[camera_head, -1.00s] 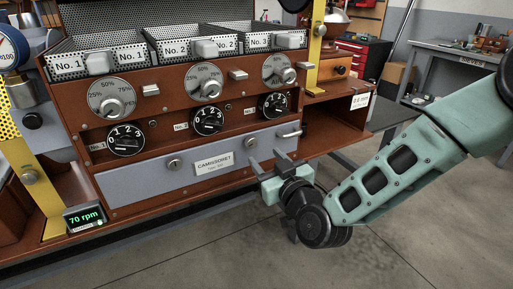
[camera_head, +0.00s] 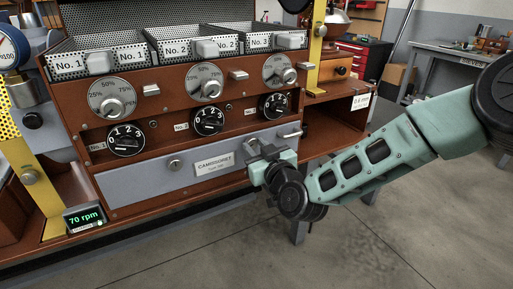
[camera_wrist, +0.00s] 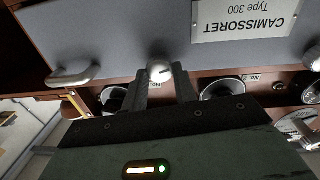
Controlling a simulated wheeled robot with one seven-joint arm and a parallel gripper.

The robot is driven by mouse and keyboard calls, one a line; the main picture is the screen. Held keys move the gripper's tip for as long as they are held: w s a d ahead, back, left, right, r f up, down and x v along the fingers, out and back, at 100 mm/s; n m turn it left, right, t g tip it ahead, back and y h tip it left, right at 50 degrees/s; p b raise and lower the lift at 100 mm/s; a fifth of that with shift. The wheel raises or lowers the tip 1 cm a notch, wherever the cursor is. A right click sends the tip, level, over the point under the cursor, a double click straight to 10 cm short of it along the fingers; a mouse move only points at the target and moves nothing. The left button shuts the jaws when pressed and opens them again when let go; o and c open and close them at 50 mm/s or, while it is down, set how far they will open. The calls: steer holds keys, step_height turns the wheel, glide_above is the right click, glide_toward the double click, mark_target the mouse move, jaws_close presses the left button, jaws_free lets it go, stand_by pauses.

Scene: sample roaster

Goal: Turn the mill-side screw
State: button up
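The mill-side screw (camera_wrist: 159,70) is a round, shiny metal knob with a dark slot, on the grey drawer front near its handle. In the wrist view it sits between the fingertips of my gripper (camera_wrist: 162,74), which look close against both its sides. In the head view my gripper (camera_head: 262,150) is at the right part of the grey panel (camera_head: 135,185) and hides this screw. A second, similar screw (camera_head: 175,164) shows further left on the panel, left of the CAMISSORET plate (camera_head: 214,164).
A metal handle (camera_head: 289,131) sticks out close beside my gripper; it also shows in the wrist view (camera_wrist: 72,77). Dials and numbered knobs (camera_head: 208,121) line the panel above. An open shelf (camera_head: 335,137) lies to the right.

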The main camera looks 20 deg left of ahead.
steer(key=shift+m, duration=0.3)
steer(key=m+b, duration=0.1)
steer(key=m, duration=0.3)
steer(key=shift+m+b, duration=0.3)
steer(key=shift+b, duration=0.1)
steer(key=m+b, duration=0.1)
steer(key=m, duration=0.4)
steer(key=shift+w+d+b, duration=0.15)
steer(key=shift+b, duration=0.15)
steer(key=m+b, duration=0.1)
steer(key=m, duration=0.4)
steer(key=shift+f+g+b, duration=0.1)
steer(key=shift+g+b, duration=0.2)
steer(key=m+b, duration=0.1)
steer(key=m, duration=0.4)
steer(key=o, duration=1)
steer(key=shift+d, duration=0.1)
